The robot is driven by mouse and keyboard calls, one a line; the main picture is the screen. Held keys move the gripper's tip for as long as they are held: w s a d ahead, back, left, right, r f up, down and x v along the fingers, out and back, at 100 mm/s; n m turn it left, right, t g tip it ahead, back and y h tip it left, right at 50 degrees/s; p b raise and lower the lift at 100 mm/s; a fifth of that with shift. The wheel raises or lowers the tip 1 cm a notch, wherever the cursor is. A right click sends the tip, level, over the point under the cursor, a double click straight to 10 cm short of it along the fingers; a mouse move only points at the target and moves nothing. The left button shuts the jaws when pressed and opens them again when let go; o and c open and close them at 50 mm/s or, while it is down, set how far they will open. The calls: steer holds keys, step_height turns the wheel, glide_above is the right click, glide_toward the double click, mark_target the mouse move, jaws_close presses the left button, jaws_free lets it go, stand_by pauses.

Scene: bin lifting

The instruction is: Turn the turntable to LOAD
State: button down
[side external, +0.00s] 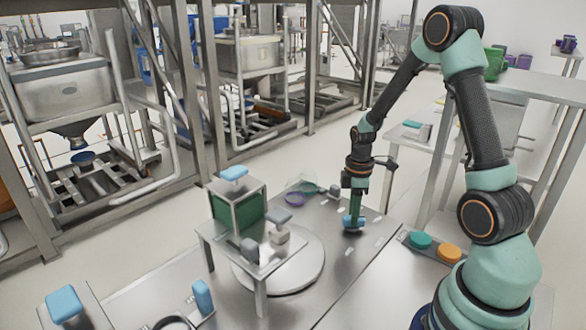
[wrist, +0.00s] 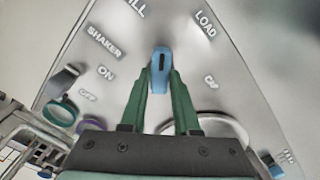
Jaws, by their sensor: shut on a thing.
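My gripper (side external: 352,226) points straight down at the metal deck, its green fingers shut on a small blue handle (wrist: 160,73). In the wrist view the handle has a dark slot along it. It sits below and between a label ending in "ILL" (wrist: 134,8) and the label "LOAD" (wrist: 205,24). I cannot tell which label it points to. The turntable appears to be the pale round disc (side external: 308,270) left of my gripper in the side view. It is partly hidden under a small metal stand.
Labels "SHAKER" (wrist: 104,42), "ON" and "OFF" mark the deck beside a dark lever (wrist: 63,80). Teal (side external: 421,241) and orange (side external: 449,253) buttons are at right.

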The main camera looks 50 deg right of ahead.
steer(key=m, duration=0.4)
steer(key=shift+m, duration=1.9)
steer(key=c, duration=0.6)
jaws_free()
steer(key=shift+c, duration=0.2)
step_height(320, 180, up, 12)
